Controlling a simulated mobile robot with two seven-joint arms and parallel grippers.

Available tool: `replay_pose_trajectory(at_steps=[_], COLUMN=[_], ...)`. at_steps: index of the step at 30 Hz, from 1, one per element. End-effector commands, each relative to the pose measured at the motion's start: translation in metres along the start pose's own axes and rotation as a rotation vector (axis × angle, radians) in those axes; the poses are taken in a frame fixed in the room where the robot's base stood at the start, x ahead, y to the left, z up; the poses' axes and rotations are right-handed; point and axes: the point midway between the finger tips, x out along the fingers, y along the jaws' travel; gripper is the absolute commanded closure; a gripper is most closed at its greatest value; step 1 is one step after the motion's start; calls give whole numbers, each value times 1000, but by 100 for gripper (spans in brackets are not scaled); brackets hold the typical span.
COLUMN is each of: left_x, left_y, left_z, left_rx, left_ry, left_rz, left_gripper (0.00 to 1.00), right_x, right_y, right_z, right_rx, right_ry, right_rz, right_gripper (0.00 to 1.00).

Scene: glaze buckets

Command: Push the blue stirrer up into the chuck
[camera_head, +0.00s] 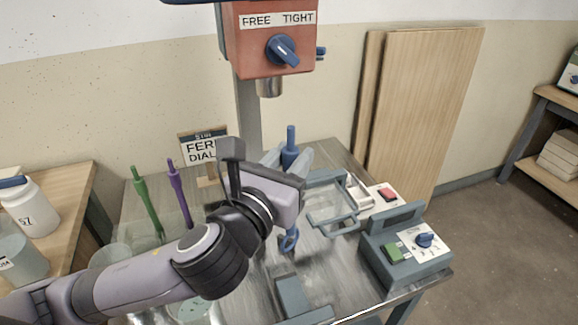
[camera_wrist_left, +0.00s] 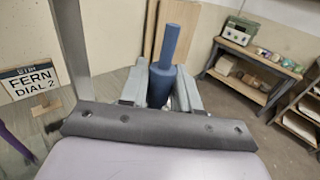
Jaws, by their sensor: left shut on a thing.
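The blue stirrer (camera_head: 291,137) stands upright in my left gripper (camera_head: 290,158), which is shut around its thick collar. Its thin shaft points up and its looped lower end shows below the gripper. In the left wrist view the stirrer (camera_wrist_left: 162,85) sits between the fingers (camera_wrist_left: 160,92). The silver chuck (camera_head: 270,87) hangs under the orange mixer head. In the head view the shaft tip is below and right of the chuck, clearly apart from it. The blue knob (camera_head: 283,50) sits under the FREE and TIGHT labels. My right gripper is not in view.
A green stirrer (camera_head: 147,200) and a purple one (camera_head: 179,190) stand at left. A sign (camera_head: 203,148) reads FERN DIAL 2. A control box (camera_head: 405,245) with a green button and dial is at right. A wire-like grey frame (camera_head: 332,205) lies near the gripper.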

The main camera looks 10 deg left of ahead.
Motion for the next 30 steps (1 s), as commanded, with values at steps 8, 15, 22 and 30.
replay_pose_trajectory(at_steps=[8,15,22,30], left_x=[20,37,53,65], left_y=[21,38,54,66], left_z=[-1,-1,-1,0], left_rx=[2,2,0,0], left_ry=[-3,-3,-3,-2], left_rz=[3,4,3,2], left_gripper=[99,99,99,99], right_x=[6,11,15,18], right_y=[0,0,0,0], right_z=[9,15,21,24], right_rx=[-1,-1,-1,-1], right_ry=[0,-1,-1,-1], right_rz=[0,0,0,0], right_gripper=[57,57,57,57])
